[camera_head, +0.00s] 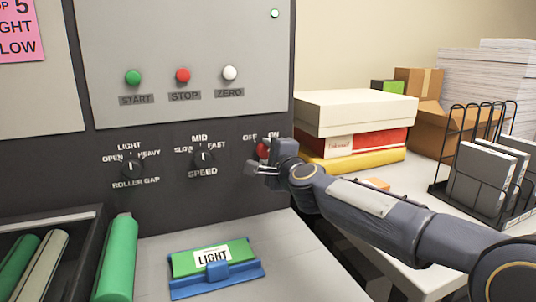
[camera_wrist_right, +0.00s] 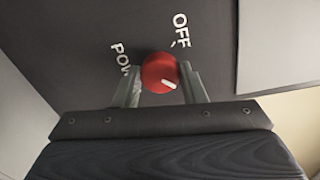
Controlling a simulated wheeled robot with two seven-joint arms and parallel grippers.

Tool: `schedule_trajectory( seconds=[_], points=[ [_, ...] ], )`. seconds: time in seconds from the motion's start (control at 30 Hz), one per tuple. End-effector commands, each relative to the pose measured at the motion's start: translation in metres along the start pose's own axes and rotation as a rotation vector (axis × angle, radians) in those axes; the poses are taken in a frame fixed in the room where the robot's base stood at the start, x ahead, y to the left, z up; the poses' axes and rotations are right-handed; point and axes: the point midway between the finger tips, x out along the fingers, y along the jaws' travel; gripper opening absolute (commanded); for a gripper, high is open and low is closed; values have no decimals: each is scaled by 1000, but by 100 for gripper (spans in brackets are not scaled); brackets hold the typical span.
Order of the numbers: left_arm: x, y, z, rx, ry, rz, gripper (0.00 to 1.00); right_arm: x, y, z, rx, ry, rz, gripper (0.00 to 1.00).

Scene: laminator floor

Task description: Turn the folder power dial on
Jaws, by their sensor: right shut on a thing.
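The red power dial (camera_head: 262,150) is on the dark front panel, under the OFF and ON labels, partly hidden by my right gripper (camera_head: 262,158). In the right wrist view, the round dial (camera_wrist_right: 157,70) sits between the two fingers of the right gripper (camera_wrist_right: 161,76), which is shut on it. Its white pointer mark points to the lower right of that view, away from the OFF label (camera_wrist_right: 180,30). The ON label (camera_head: 273,135) shows in the head view; the gripper hides that side in the wrist view. My left gripper is in neither view.
Left of the dial are the black speed dial (camera_head: 204,158) and roller gap dial (camera_head: 132,168). Above are the green START (camera_head: 133,77), red STOP (camera_head: 183,75) and white ZERO (camera_head: 229,73) buttons. A blue and green block marked LIGHT (camera_head: 216,270) lies below. Boxes (camera_head: 352,112) stand right.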

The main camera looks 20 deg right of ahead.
Motion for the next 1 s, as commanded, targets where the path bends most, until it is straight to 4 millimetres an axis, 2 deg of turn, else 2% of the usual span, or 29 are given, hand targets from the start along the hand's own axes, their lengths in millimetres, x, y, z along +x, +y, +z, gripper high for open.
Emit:
schedule_trajectory(
  seconds=[0.07, 0.1, 0.23, 0.57, 0.67, 1.0],
  points=[
    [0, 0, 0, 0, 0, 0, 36, 0, 1, 0, 3, 1, 2, 15],
    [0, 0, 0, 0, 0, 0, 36, 0, 1, 0, 3, 1, 2, 41],
    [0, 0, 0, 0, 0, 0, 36, 0, 1, 0, 2, 1, 2, 58],
    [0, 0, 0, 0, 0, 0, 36, -3, 0, 0, 0, 0, 0, 59],
    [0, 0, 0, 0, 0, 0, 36, -14, -1, 0, 0, 0, -1, 59],
    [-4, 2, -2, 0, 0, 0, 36, -68, -1, 0, 1, 1, -1, 59]
  ],
)
